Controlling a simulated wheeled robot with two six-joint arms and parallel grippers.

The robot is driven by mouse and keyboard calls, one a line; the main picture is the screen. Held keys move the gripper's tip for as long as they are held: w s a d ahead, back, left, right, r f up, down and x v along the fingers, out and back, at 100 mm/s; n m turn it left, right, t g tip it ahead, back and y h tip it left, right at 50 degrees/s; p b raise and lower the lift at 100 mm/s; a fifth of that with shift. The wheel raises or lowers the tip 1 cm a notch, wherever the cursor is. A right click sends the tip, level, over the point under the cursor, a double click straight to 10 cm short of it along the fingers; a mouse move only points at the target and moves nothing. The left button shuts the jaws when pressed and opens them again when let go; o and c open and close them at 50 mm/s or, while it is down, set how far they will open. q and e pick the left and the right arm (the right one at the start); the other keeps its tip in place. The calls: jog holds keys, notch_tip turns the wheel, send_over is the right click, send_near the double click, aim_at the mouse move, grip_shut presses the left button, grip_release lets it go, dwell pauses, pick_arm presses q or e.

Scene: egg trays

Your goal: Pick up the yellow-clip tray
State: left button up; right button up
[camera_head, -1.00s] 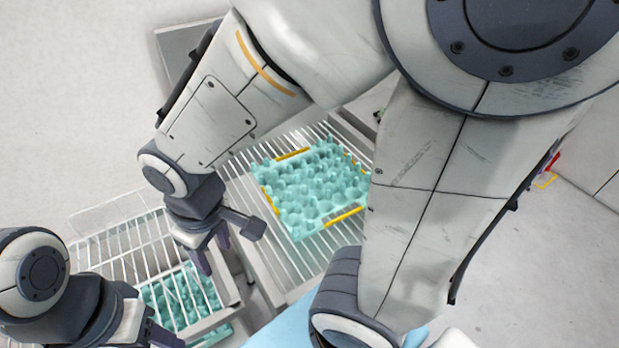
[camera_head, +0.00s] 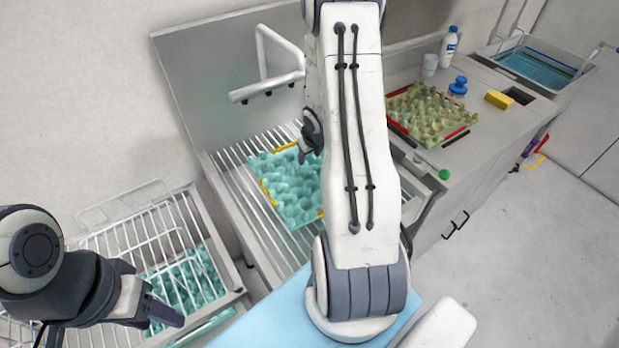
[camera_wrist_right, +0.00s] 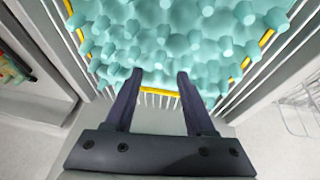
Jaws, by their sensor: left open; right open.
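The teal egg tray with yellow clips (camera_head: 293,201) lies on a wire rack in the middle of the head view, partly hidden behind my right arm. In the right wrist view the yellow-clip tray (camera_wrist_right: 165,38) fills the top, with a yellow clip along its near edge. My right gripper (camera_wrist_right: 158,75) is open and empty, its fingertips at or over that near edge; I cannot tell whether they touch it. In the head view only a bit of my right gripper shows beside the arm. My left gripper (camera_head: 165,302) is open at the lower left, away from the yellow-clip tray.
Another teal tray (camera_head: 190,285) lies in a wire basket (camera_head: 110,240) at lower left. A tray with red clips (camera_head: 432,112) lies on the counter at right, near bottles (camera_head: 448,47) and a yellow sponge (camera_head: 498,99). A metal tap (camera_head: 268,88) rises behind the rack.

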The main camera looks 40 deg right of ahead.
aim_at(306, 163)
jog(key=shift+w+b+x, duration=0.15)
jog(key=shift+b+x, duration=0.05)
jog(key=shift+x, duration=1.55)
jog(key=shift+w+b+x, duration=0.15)
jog(key=shift+x, duration=1.6)
jog(key=shift+r, duration=0.15)
grip_shut()
